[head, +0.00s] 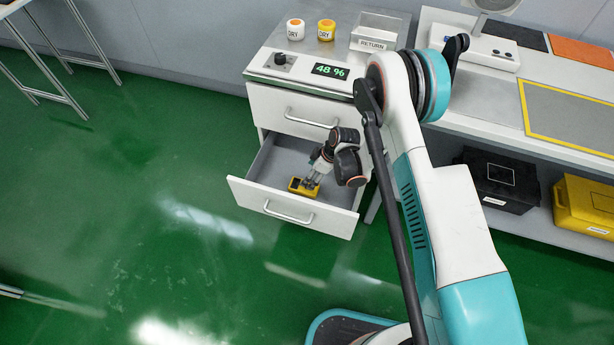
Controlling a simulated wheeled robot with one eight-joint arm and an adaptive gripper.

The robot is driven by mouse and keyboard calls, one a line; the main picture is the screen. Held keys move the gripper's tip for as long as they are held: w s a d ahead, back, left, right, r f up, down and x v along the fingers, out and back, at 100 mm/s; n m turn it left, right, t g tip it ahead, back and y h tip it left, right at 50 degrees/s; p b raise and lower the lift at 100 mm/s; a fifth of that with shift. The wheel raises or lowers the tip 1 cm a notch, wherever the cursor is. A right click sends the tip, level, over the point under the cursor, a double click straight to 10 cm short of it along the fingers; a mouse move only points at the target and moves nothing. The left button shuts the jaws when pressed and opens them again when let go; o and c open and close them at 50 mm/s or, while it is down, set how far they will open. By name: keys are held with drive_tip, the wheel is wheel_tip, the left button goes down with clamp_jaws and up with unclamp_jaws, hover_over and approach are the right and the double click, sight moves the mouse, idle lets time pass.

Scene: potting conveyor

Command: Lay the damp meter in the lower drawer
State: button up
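The damp meter, a small yellow block with a dark face (296,184), shows inside the open lower drawer (243,190), close to its front panel. It seems to lie low in the drawer, but I cannot tell whether it touches the drawer floor. My gripper (310,183) reaches down into the drawer, with its fingertips at the right part of the meter. The fingers are small here and partly merge with the meter, so I cannot tell whether they grip it. The lower drawer is pulled out and otherwise looks empty.
The upper drawer (290,112) is shut above. On the cabinet top stand a white pot (296,31), a yellow pot (326,31), a clear RETURN box (378,35) and a display reading 48 % (330,70). A black crate (500,182) and yellow crate (588,205) sit under the bench.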

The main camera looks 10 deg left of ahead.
drive_tip(key=p+v, duration=0.1)
drive_tip(key=v, duration=0.4)
drive_tip(key=shift+r, duration=0.2)
idle(1.0)
